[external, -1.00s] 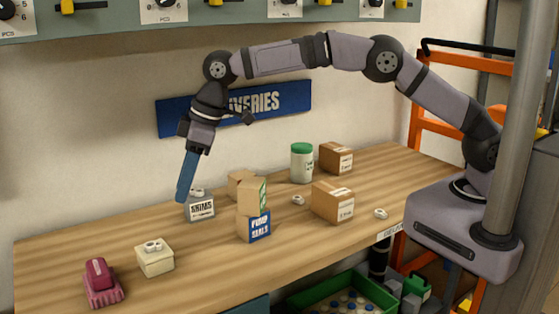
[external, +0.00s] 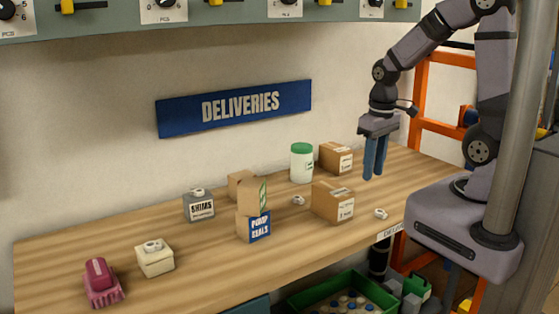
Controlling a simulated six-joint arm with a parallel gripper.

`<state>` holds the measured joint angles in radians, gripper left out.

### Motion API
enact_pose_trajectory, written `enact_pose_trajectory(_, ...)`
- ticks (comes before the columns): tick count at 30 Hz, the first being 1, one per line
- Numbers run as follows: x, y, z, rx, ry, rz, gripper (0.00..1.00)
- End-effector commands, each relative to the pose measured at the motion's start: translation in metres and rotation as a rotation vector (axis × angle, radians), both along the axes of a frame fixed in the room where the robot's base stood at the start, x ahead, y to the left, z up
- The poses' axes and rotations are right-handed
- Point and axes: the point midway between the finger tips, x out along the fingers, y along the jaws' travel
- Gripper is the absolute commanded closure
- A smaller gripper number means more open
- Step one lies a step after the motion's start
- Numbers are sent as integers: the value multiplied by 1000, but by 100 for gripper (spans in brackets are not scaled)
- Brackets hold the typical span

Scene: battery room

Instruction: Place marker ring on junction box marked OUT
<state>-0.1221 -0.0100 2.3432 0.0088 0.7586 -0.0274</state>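My gripper (external: 373,175) hangs with its blue fingers pointing down, above the right part of the bench and to the right of the cardboard boxes. Its fingers look slightly apart, with nothing visible between them. A small white ring-like piece (external: 381,213) lies on the bench below it, near the front edge. Another small white piece (external: 298,200) lies left of the larger front carton. A cream box (external: 155,262) at the left has a white ring-like piece on top. I cannot read OUT on any box.
The bench also holds a grey SHIMS box (external: 199,209), a blue-labelled carton stack (external: 253,222), a white jar with green lid (external: 301,164), two cartons (external: 333,202) (external: 335,158) and a maroon object (external: 102,284). A green bin (external: 325,292) sits below the front edge.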

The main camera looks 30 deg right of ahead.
Motion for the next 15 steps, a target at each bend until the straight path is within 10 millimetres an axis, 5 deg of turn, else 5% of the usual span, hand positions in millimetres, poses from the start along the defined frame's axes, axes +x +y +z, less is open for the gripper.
enact_pose_trajectory(6, -54, -33, -16, -8, 39, -124, 70)
enact_pose_trajectory(15, -66, -37, -20, -10, 49, -148, 70)
